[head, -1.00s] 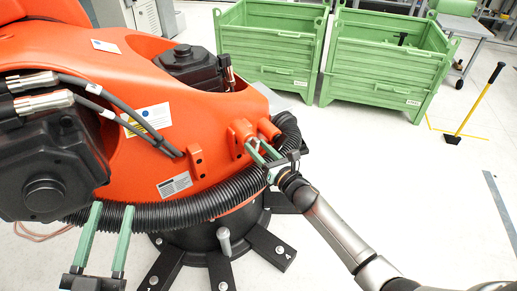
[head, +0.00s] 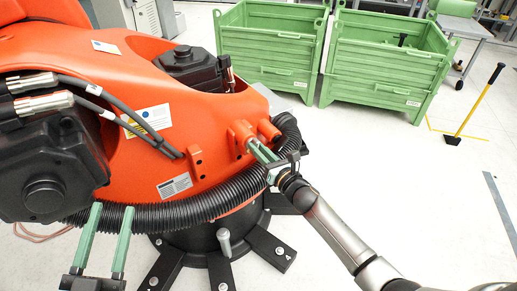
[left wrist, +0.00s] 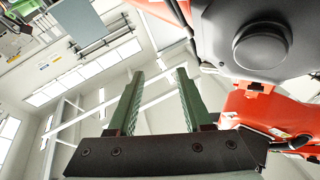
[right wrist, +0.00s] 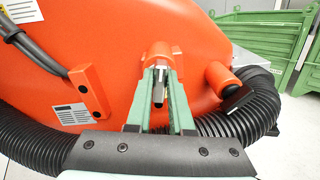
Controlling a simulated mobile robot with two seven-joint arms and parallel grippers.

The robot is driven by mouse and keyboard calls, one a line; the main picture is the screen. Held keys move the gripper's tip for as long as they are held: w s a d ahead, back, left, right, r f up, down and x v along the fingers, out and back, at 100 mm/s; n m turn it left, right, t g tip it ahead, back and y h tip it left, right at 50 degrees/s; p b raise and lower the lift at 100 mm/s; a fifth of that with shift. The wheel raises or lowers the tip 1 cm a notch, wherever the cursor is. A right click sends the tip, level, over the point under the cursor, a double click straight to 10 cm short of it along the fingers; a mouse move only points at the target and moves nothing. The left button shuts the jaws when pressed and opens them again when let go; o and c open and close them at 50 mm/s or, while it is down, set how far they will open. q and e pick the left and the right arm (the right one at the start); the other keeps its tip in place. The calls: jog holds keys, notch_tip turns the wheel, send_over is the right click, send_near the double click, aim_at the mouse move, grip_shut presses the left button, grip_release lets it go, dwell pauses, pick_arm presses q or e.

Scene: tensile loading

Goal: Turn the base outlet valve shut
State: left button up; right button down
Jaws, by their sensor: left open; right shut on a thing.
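The base outlet valve shows in the right wrist view as a small grey and dark handle (right wrist: 159,88) in front of a round orange boss (right wrist: 158,54) on the orange robot base. My right gripper (right wrist: 161,76) is shut on this handle, with a green finger on each side. In the head view my right gripper (head: 254,146) reaches the base from the lower right, and its fingers hide most of the valve. My left gripper (head: 112,208) is open and empty at the lower left, in front of the black hose. Its two parted fingers also show in the left wrist view (left wrist: 160,73).
A black corrugated hose (head: 180,211) curves around the orange base (head: 135,78), close to my right gripper. A second orange stub (right wrist: 219,78) sits just right of the valve. Green crates (head: 270,50) stand behind.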

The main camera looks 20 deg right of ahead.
jog(key=shift+m, duration=0.4)
pick_arm(q)
jog(key=s+f+n+g+y+p, duration=0.1)
jog(key=f+g, duration=0.3)
jog(key=f, duration=0.6)
jog(key=s+f+n+g+y+p, duration=0.2)
jog(key=f+g+y, duration=0.1)
jog(key=f, duration=0.7)
jog(key=shift+a+n+g+p, duration=0.3)
jog(key=shift+a+g, duration=0.1)
jog(key=shift+g, duration=0.2)
pick_arm(e)
jog(key=shift+d+f+m, duration=0.1)
jog(key=shift+f+m, duration=0.05)
jog(key=shift+m, duration=3.2)
jog(key=shift+d+f+m, duration=0.1)
jog(key=shift+m, duration=3.3)
jog(key=shift+f+m, duration=0.15)
jog(key=shift+m, duration=3.2)
jog(key=c, duration=0.8)
grip_release()
pick_arm(q)
jog(key=shift+s, duration=0.1)
